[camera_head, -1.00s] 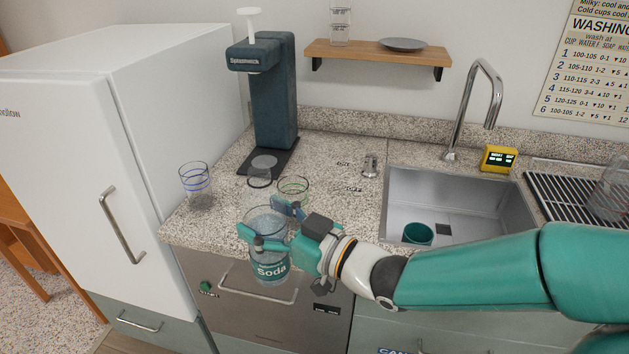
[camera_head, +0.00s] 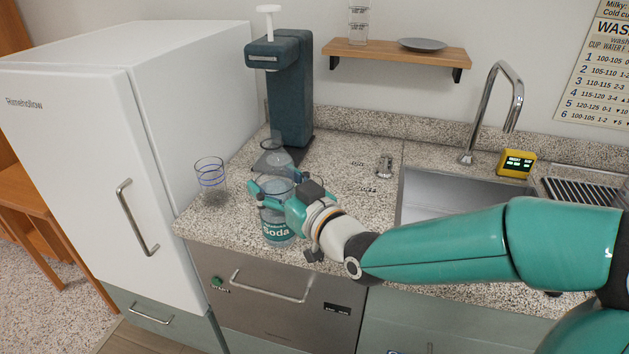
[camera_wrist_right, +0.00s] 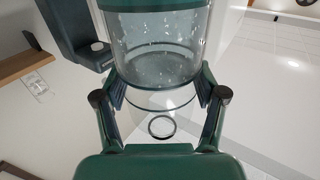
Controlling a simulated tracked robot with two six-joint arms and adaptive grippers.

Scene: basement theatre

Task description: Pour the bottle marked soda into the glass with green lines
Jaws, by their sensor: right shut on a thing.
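The clear bottle marked Soda (camera_head: 277,228) is upright or nearly so at the counter's front edge, its teal label facing me. My right gripper (camera_head: 270,188) is shut around its body above the label. In the right wrist view the bottle's clear wall (camera_wrist_right: 155,65) fills the space between the fingers of the right gripper (camera_wrist_right: 160,98), with droplets or bubbles inside. I cannot tell whether the bottle touches the counter. The glass with green lines is not visible now; the bottle and gripper cover its earlier place. My left gripper is out of view.
A glass with blue lines (camera_head: 210,172) stands left of the bottle. A dark teal drink machine (camera_head: 290,90) stands behind. A small metal shaker (camera_head: 384,166), the sink (camera_head: 470,188) and a yellow display box (camera_head: 516,164) are to the right. A white fridge (camera_head: 150,130) bounds the left.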

